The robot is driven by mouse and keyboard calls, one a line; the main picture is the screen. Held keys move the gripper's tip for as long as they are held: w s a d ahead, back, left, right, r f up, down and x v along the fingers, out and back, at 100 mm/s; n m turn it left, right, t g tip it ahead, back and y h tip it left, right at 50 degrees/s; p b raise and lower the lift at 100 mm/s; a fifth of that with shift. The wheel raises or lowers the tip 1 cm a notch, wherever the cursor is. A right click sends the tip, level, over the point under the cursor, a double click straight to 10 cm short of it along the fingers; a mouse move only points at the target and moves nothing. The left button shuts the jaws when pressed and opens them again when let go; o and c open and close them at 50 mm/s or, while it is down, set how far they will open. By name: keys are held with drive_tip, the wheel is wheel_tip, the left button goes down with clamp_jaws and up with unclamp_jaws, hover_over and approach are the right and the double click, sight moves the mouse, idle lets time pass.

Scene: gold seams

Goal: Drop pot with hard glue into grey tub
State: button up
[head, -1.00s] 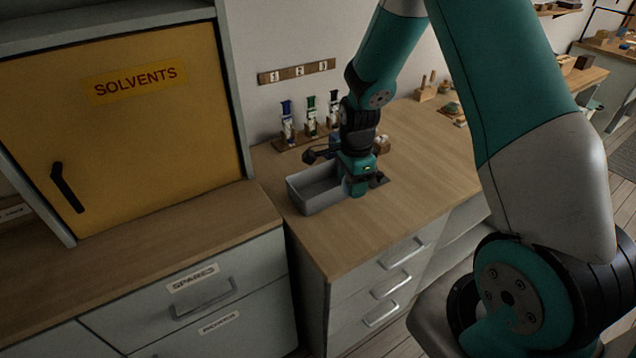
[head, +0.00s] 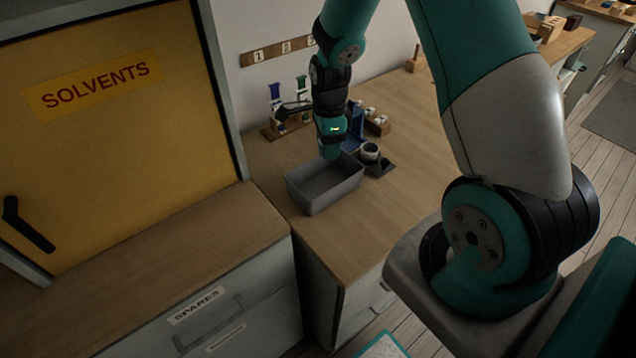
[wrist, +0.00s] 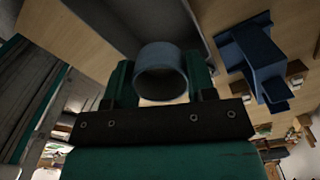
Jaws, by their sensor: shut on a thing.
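The grey tub (head: 312,204) stands on the wooden worktop near its left front edge, open at the top. My gripper (head: 330,154) is above the tub's back rim, pointing down. In the wrist view my gripper (wrist: 160,82) is shut on a round grey-blue pot (wrist: 162,56), with one green finger on each side. What the pot contains cannot be made out. The held pot is not clearly visible in the head view. Part of the tub (wrist: 120,25) shows beyond the pot in the wrist view.
Another small pot (head: 369,152) stands on a dark mat right of the tub. A blue stand (head: 354,128) and a rack of tubes (head: 275,98) are behind. The yellow solvents cabinet (head: 110,150) is on the left. The worktop's right side is clear.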

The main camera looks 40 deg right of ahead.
wheel_tip(320, 180, down, 5)
drive_tip(key=b, duration=0.3)
drive_tip(key=shift+b, duration=0.3)
drive_tip(key=o, duration=1)
drive_tip(key=shift+c, duration=0.2)
wheel_tip(320, 180, up, 18)
drive_tip(key=shift+f+b, duration=0.2)
drive_tip(key=shift+b, duration=0.15)
